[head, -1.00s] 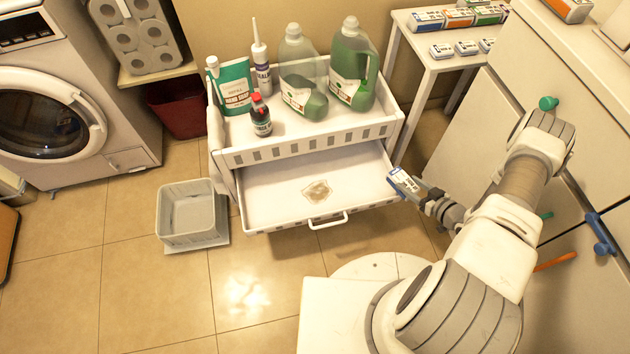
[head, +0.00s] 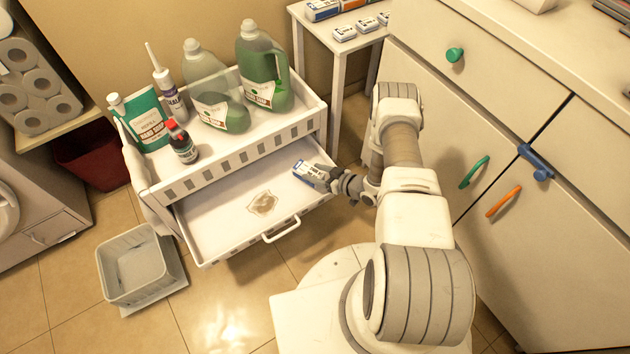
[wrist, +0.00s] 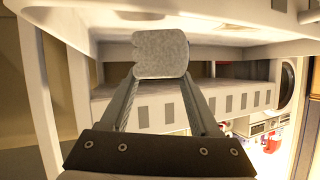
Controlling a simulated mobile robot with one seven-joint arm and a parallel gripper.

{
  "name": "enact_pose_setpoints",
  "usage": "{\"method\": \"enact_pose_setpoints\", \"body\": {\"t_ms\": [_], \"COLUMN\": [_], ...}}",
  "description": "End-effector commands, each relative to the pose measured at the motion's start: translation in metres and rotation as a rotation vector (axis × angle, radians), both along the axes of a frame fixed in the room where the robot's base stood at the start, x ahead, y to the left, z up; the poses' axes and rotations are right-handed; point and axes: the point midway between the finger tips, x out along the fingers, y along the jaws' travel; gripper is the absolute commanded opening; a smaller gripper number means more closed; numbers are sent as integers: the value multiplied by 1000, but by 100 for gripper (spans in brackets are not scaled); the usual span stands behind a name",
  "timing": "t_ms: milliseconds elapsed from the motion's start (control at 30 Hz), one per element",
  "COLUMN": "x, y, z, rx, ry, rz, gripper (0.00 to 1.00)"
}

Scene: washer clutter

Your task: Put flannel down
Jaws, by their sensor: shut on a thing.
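My gripper (head: 338,182) is shut on a small blue-and-white packet with a label, which I take to be the flannel (head: 310,174). In the wrist view the held flannel (wrist: 161,54) is a grey, rough-textured block between the two fingertips. In the head view it appears over the right end of the pulled-out white drawer (head: 215,224) of the cart. I cannot tell whether it touches the drawer. The drawer floor bears only a brownish patch (head: 262,203).
The cart's top tray (head: 225,150) holds green bottles (head: 264,65), a hand soap pouch (head: 146,120) and a red-capped bottle (head: 182,142). A grey basket (head: 140,267) stands on the floor left. A cabinet (head: 540,230) with coloured handles stands right. A side table (head: 338,60) holds small packs.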

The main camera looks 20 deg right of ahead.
Motion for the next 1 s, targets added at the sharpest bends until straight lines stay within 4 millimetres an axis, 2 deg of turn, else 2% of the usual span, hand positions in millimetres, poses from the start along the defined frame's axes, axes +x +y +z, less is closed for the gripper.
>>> {"method": "enact_pose_setpoints", "body": {"t_ms": [300, 700, 733, 867, 900, 1000], "x": [0, 0, 0, 0, 1, 1], "y": [1, 1, 1, 1, 1, 1], "z": [-39, -43, -43, -43, -43, -43], "rx": [-1, 0, 0, 0, 0, 0], "ry": [1, 1, 1, 1, 1, 1], "rz": [-1, -1, -1, -1, -1, -1], "gripper": [0, 0, 66, 90, 93, 93]}}
